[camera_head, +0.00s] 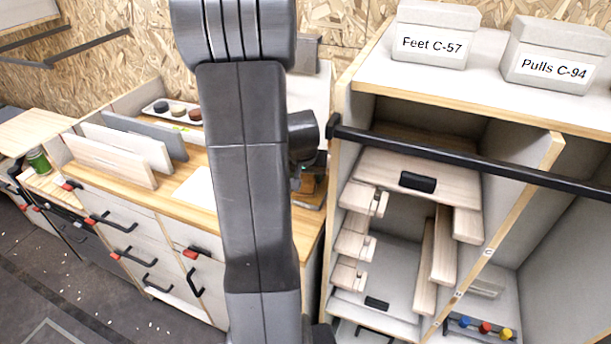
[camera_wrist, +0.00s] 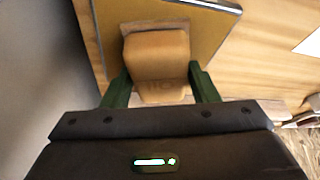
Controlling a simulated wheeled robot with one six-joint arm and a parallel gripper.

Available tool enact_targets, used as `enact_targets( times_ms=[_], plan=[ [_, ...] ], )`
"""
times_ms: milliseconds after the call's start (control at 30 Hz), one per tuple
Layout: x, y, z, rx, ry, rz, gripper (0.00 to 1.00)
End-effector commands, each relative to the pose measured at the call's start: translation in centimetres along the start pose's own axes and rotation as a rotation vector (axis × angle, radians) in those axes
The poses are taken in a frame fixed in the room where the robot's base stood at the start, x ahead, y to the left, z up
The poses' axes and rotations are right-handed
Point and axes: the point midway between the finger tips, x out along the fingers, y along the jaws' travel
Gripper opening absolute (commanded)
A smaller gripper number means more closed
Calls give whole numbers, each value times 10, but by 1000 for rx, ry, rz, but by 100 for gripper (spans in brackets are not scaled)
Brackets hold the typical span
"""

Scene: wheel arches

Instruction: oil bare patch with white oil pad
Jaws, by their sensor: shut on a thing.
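In the wrist view my gripper (camera_wrist: 161,86) has its green fingers on either side of a tan block (camera_wrist: 157,52) and is shut on it. The block lies over a mustard-brown board (camera_wrist: 208,32) with a dark edge. I cannot tell whether they touch. In the head view my gripper is partly hidden behind my arm, at the counter's right end, with a brown-orange piece (camera_head: 312,187) below it. A tray (camera_head: 150,110) at the back of the counter holds small round pads, one dark (camera_head: 161,107) and one brown (camera_head: 178,110). I cannot make out a white oil pad or a bare patch.
Upright panels (camera_head: 108,160) stand on the wooden counter (camera_head: 165,203), left of my arm. A tall open cabinet (camera_head: 341,205) stands close on the right, with a black rail (camera_head: 470,165) across its front. Boxes (camera_head: 431,37) sit on top. A grey wall (camera_wrist: 40,60) fills the wrist view's left.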

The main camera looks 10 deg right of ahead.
Motion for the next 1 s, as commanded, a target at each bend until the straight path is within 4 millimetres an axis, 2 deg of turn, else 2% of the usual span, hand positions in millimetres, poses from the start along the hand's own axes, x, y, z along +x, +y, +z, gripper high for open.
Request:
enact_targets(
  times_ms=[567,1000],
  plan=[
    [0,0,2,1,-5,1,36],
    [-30,0,-12,0,-1,0,36]
  ],
)
